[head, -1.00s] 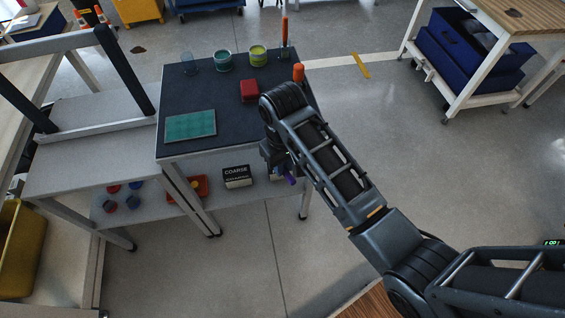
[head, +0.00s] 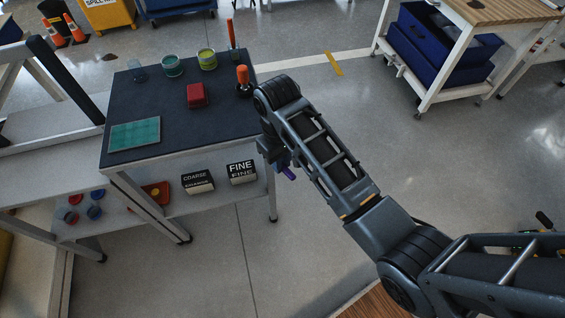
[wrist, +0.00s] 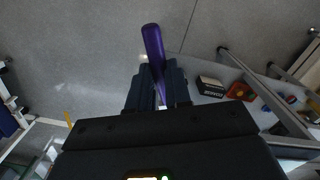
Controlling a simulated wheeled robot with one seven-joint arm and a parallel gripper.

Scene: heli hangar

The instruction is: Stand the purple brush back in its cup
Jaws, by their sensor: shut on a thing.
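The purple brush shows as a purple handle (wrist: 153,42) between my gripper's fingers in the wrist view. In the head view a short purple part (head: 289,173) sticks out below my gripper (head: 279,163). My gripper (wrist: 158,78) is shut on the brush, in the air beside the right side of the dark-topped table (head: 150,99). The brush's other end is hidden. A clear cup (head: 138,72) stands at the table's back left, seemingly empty. A thin orange-handled tool (head: 231,34) stands upright at the back right; I cannot tell whether a clear cup holds it.
The tabletop also holds a teal pot (head: 172,67), a yellow-green pot (head: 207,60), a red block (head: 197,95), a green mat (head: 135,134) and an orange-topped dark bottle (head: 243,82). COARSE (head: 197,181) and FINE (head: 241,172) boxes sit on the lower shelf.

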